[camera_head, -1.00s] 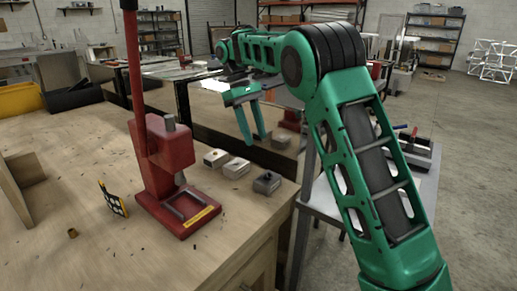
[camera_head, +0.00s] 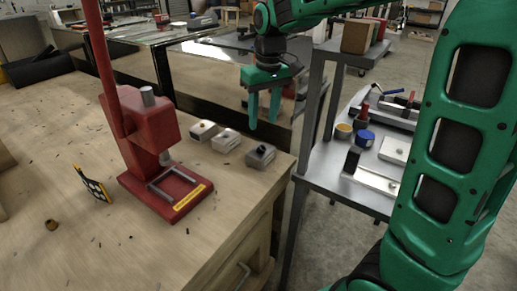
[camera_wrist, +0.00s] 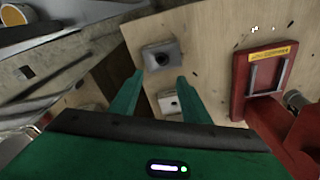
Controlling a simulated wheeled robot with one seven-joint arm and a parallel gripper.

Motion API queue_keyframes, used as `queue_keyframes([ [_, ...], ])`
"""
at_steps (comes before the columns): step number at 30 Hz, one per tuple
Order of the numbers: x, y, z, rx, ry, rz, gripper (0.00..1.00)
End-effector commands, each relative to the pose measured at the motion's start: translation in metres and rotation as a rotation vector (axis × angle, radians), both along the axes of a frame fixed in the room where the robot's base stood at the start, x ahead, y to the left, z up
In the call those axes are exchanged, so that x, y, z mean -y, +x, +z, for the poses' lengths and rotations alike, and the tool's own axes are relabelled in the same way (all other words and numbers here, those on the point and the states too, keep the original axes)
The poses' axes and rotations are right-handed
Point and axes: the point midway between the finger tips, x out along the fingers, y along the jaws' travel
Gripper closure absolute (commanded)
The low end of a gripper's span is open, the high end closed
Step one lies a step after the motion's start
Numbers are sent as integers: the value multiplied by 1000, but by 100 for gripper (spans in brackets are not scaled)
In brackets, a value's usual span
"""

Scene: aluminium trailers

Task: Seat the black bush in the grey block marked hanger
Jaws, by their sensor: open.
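Three small blocks stand in a row on the wooden bench: a pale one (camera_head: 203,131), a middle one (camera_head: 226,142) and a darker grey one (camera_head: 260,159) nearest the bench corner. The grey block also shows in the wrist view (camera_wrist: 174,53), with a dark round spot on it; I cannot tell whether that is an empty bore or the black bush. No hanger marking is legible, and I cannot pick out the black bush for certain. My gripper (camera_head: 263,124) is open and empty, fingers down, above and beyond the grey block. Its fingers also show in the wrist view (camera_wrist: 160,76).
A red press (camera_head: 145,135) stands left of the blocks. A metal trolley (camera_head: 345,190) at right holds a yellow tin (camera_head: 343,131), a blue tin (camera_head: 364,139) and fixtures. The front bench is mostly clear.

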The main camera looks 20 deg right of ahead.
Motion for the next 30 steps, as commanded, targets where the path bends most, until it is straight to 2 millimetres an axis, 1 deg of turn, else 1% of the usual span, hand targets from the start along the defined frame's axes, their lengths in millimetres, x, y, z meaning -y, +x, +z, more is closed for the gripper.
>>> queue_keyframes([
  [1,-2,0,-9,-6,-2,2,57],
  [6,-5,3,-32,-5,-1,7,57],
  [14,-7,2,-49,-5,0,10,57],
  [19,-4,-1,-74,-6,-1,10,57],
  [21,-4,1,-82,-6,-2,10,57],
  [25,-4,2,-92,-4,-1,9,57],
  [30,-4,2,-95,-6,-1,9,57],
])
